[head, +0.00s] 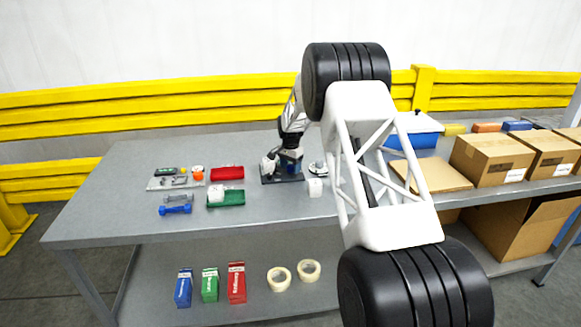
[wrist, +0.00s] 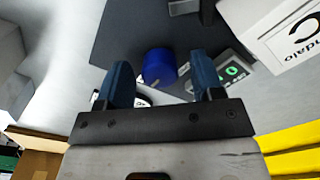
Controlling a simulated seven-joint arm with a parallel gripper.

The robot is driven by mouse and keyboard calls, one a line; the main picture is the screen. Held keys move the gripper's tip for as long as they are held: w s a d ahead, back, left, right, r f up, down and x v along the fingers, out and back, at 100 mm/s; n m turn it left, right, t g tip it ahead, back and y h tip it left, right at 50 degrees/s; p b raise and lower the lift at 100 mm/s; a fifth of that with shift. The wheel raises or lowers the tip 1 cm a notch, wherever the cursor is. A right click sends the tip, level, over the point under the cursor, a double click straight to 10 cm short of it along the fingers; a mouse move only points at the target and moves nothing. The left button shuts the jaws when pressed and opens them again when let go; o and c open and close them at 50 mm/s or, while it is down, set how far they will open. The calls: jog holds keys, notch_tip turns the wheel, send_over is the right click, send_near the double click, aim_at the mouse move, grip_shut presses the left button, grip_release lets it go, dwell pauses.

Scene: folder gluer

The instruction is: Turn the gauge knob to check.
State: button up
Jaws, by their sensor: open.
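A round blue knob (wrist: 160,68) shows in the wrist view above a dark plate (wrist: 125,30). A small grey readout with green digits (wrist: 234,72) sits just right of it, partly hidden by a finger. My gripper (wrist: 160,62) is open, with one blue finger on each side of the knob. Gaps show between the fingers and the knob; I cannot tell how deep the fingers reach. In the head view my gripper (head: 289,158) is low over the dark plate (head: 283,179) on the grey table, and the knob is not clearly visible there.
A white lettered box (wrist: 288,38) stands close by on the right in the wrist view. Cardboard boxes (head: 490,158) stand at the right.

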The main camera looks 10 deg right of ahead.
aim_at(290, 166)
jog(key=shift+r, duration=3.9)
